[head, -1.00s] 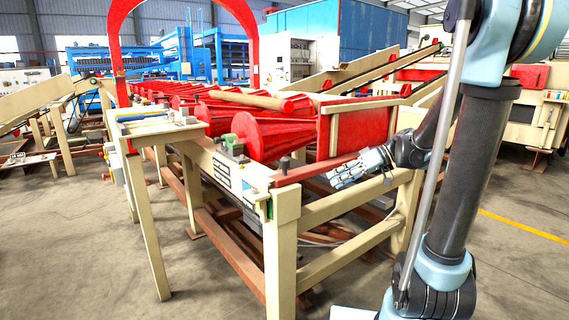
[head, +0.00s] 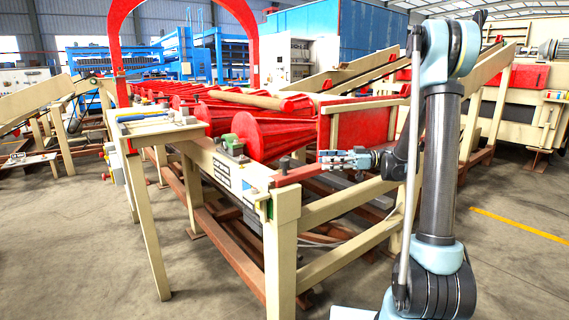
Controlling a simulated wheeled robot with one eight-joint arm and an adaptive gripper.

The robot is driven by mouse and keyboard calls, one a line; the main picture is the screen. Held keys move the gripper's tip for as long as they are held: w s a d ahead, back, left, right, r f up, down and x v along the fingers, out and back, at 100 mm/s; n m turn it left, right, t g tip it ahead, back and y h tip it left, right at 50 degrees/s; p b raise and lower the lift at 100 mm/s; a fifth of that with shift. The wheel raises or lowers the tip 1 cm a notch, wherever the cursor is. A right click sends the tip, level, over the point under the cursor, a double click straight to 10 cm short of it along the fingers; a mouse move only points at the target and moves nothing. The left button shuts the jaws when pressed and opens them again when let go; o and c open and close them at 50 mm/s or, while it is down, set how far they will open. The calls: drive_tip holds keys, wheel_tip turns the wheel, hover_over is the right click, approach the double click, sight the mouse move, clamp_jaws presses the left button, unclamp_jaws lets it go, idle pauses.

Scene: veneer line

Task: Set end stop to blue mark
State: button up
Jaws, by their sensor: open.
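A red end plate (head: 366,128) stands upright across the near end of the roller conveyor. I cannot tell for sure whether it is the end stop. A brown-red rail (head: 300,174) runs below it, with a small dark knob (head: 284,164) at its left part. A small blue-green patch (head: 268,208) shows at the frame's near corner; I cannot tell whether it is the blue mark. My gripper (head: 324,159) is open and empty, pointing left, just above the rail and in front of the plate's lower left part. It is right of the knob and apart from it.
Red tapered rollers (head: 270,135) fill the conveyor, with a long log-like round bar (head: 245,98) on top. A beige side table (head: 150,127) stands at left. The beige near post (head: 283,250) and crossbars bound the frame. Open concrete floor lies in front.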

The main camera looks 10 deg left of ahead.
sight(285, 159)
drive_tip(key=x, duration=1.6)
